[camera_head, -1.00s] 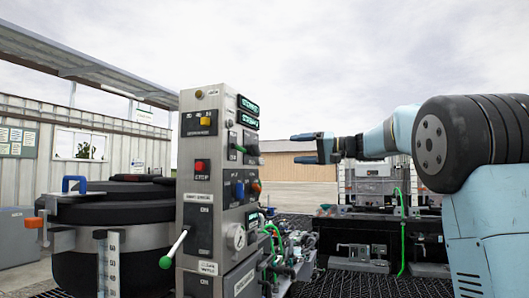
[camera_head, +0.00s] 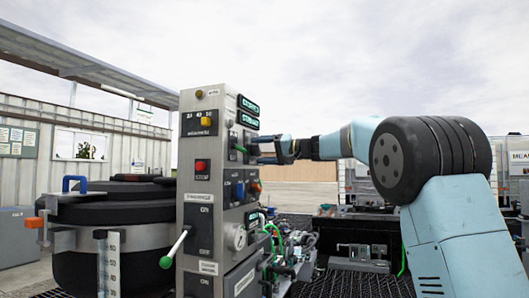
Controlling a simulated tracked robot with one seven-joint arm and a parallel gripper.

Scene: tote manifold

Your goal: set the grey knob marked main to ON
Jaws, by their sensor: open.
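The grey control panel (camera_head: 207,155) stands upright left of centre, with controls on its front and right faces. I cannot make out the label "main". A grey round fitting (camera_head: 239,236) sits low on the right face, but I cannot tell whether it is the knob or a dial. My gripper (camera_head: 259,150) is open and empty, at the upper part of the right face, beside the green-tipped lever (camera_head: 238,148). The gripper is well above the grey round fitting. Whether its fingertips touch the panel is unclear.
The right face also has a blue knob (camera_head: 239,191) and an orange knob (camera_head: 256,187). A red stop button (camera_head: 200,166) and a long green-tipped lever (camera_head: 172,250) are on the front. A black round vessel (camera_head: 115,230) stands left; pipework (camera_head: 285,250) lies right.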

